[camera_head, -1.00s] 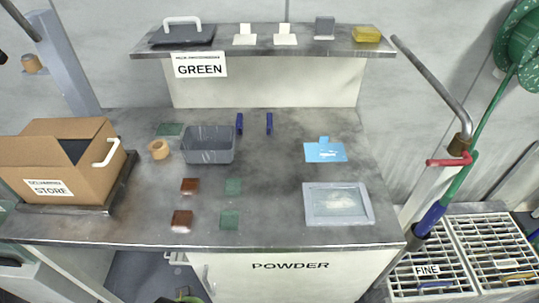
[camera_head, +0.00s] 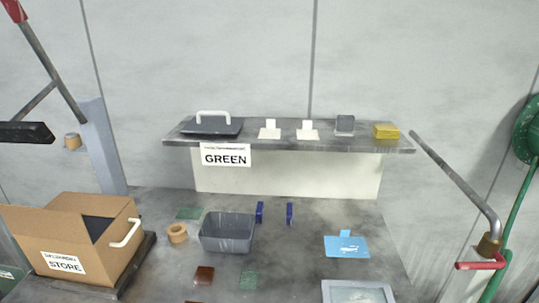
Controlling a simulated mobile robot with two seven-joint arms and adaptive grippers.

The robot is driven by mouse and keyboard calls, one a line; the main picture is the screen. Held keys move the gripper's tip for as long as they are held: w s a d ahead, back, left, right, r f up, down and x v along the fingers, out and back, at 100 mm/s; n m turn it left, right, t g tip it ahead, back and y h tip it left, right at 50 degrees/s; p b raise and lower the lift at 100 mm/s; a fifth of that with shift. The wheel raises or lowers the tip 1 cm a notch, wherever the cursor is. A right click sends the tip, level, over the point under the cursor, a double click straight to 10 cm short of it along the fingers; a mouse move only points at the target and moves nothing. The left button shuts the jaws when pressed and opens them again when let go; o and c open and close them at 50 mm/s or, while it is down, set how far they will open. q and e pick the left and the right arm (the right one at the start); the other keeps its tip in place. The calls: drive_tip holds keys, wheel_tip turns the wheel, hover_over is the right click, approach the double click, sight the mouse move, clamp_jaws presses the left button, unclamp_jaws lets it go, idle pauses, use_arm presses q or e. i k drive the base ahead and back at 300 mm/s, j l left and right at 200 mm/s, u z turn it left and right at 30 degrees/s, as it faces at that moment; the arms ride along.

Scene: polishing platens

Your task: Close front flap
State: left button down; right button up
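A brown cardboard box (camera_head: 32,223) labelled STORE (camera_head: 64,262) stands at the left of the grey bench. Neither of my grippers is in view.
A tape roll (camera_head: 178,233), grey bin (camera_head: 227,233) and two blue pieces (camera_head: 289,214) are right of the box. A raised shelf (camera_head: 290,144) stands behind. A pipe with a red lever (camera_head: 480,265) rises at right. A dark bar (camera_head: 25,133) hangs at upper left.

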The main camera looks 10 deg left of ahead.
sight(62, 226)
drive_tip(key=j+u, duration=0.1)
drive_tip(key=u, duration=1.6)
drive_tip(key=k+j, duration=0.05)
